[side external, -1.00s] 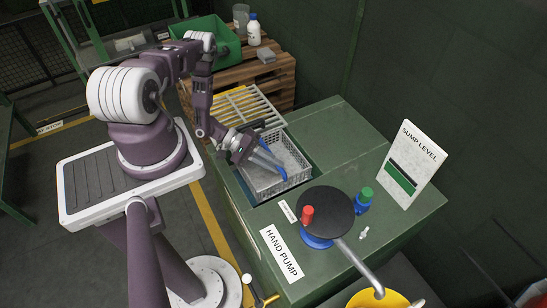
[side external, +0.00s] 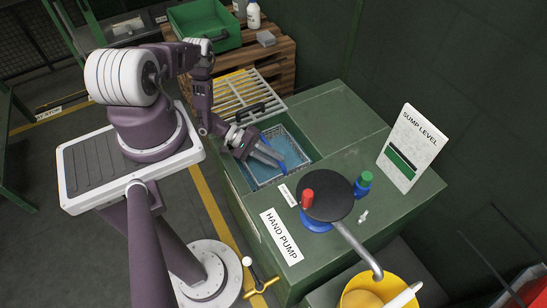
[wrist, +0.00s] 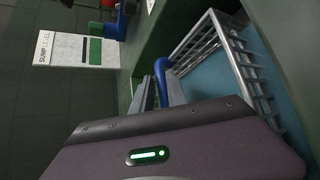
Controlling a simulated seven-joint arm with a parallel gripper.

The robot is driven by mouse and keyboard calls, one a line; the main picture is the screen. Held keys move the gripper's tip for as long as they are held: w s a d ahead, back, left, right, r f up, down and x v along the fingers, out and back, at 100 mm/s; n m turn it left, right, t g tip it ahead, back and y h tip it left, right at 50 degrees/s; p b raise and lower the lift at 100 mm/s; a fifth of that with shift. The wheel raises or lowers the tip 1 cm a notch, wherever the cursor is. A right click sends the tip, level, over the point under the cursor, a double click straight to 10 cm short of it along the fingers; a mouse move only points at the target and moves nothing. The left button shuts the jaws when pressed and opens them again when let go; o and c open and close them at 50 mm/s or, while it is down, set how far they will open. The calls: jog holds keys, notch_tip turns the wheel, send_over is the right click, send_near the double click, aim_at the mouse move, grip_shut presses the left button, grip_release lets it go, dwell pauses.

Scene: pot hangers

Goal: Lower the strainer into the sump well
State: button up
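The strainer (side external: 295,143) is a grey mesh basket with a blue handle (side external: 277,163). It sits low inside the sump well (side external: 310,150), a rectangular opening in the green cabinet, with its rim below the cabinet top. Blue liquid shows inside it. The wrist view shows the basket's grey side (wrist: 232,60) and the blue handle (wrist: 161,68). My gripper (side external: 272,160) reaches in from the left, its fingers closed around the handle; the fingers also show in the wrist view (wrist: 158,92). The basket's underside is hidden.
A slatted grate (side external: 245,95) lies behind the well. The hand pump (side external: 328,195) stands in front of it, beside a green-capped blue fitting (side external: 364,183). The SUMP LEVEL board (side external: 410,148) stands at right. A yellow bucket (side external: 362,284) sits below the spout.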

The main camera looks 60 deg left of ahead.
jog(key=o, duration=0.3)
jog(key=shift+o, duration=0.2)
jog(key=w+r+v, duration=0.1)
jog(key=v, duration=0.6)
jog(key=w+a+r+m+g, duration=0.2)
jog(key=w+r, duration=0.2)
jog(key=r, duration=0.3)
jog(key=w+d+r+m+g+y, duration=0.1)
jog(key=w+d+r+m+g, duration=0.15)
jog(key=r, duration=0.65)
jog(key=w+d+r+m+g, duration=0.1)
jog(key=d+r+m, duration=0.15)
jog(key=r, duration=0.55)
jog(key=w+d+r+m+g+y, duration=0.1)
jog(key=d+r+g, duration=0.15)
jog(key=r, duration=0.65)
jog(key=s+d+r+m+y, duration=0.2)
jog(key=s+d+r, duration=0.25)
jog(key=r, duration=0.25)
jog(key=s+d+r+m+y, duration=0.1)
jog(key=s+d+r+y, duration=0.15)
jog(key=d+r, duration=0.3)
jog(key=s+d+r+m+t+y, duration=0.1)
jog(key=s+r+t, duration=0.4)
jog(key=s, duration=0.8)
jog(key=m+y, duration=0.1)
jog(key=y, duration=0.1)
jog(key=shift+s+d+y, duration=0.15)
jog(key=shift+s+y, duration=0.05)
jog(key=shift+y, duration=0.15)
